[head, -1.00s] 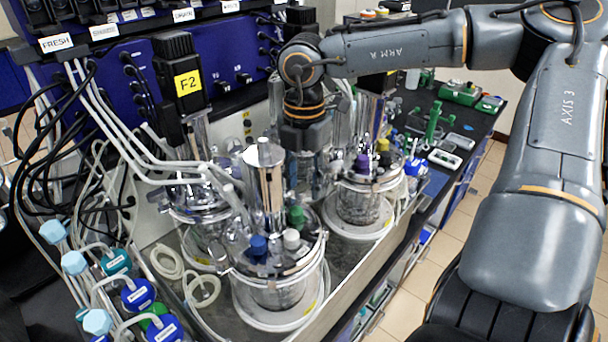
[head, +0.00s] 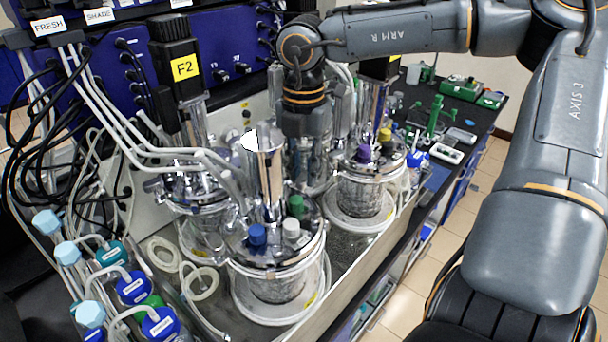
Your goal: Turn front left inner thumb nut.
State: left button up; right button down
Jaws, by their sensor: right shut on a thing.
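The front left vessel (head: 275,290) is a glass jar with a metal head plate, a tall steel column (head: 268,180) and blue (head: 257,236), white (head: 291,228) and green (head: 296,206) caps. My right gripper (head: 309,165) points down just behind this vessel, between it and the vessel to its right. Its body shows, but its fingertips are hard to make out among the shiny glass and steel. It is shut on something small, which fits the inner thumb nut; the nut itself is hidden. My left gripper is out of view.
Another vessel (head: 362,190) with purple and yellow caps stands to the right. Pale tubes (head: 150,155) arch over the left side from the blue control panel. Blue-capped bottles (head: 134,290) stand at lower left. A tray wall (head: 372,265) runs along the front.

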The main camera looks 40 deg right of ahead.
jog(key=n+b, duration=0.2)
jog(key=b, duration=0.1)
jog(key=shift+f+n, duration=0.25)
jog(key=shift+n, duration=0.05)
jog(key=n+b, duration=0.2)
jog(key=n, duration=0.1)
jog(key=shift+w+r+n, duration=0.1)
jog(key=shift+n, duration=0.2)
jog(key=n+b, duration=0.1)
jog(key=n, duration=0.2)
jog(key=shift+a+n+b, duration=0.1)
jog(key=shift+n+b, duration=0.2)
jog(key=shift+b, duration=0.05)
jog(key=shift+a+r+n+b, duration=0.15)
jog(key=shift+n+b, duration=0.15)
jog(key=shift+n, duration=1.5)
jog(key=c, duration=1.2)
grip_release()
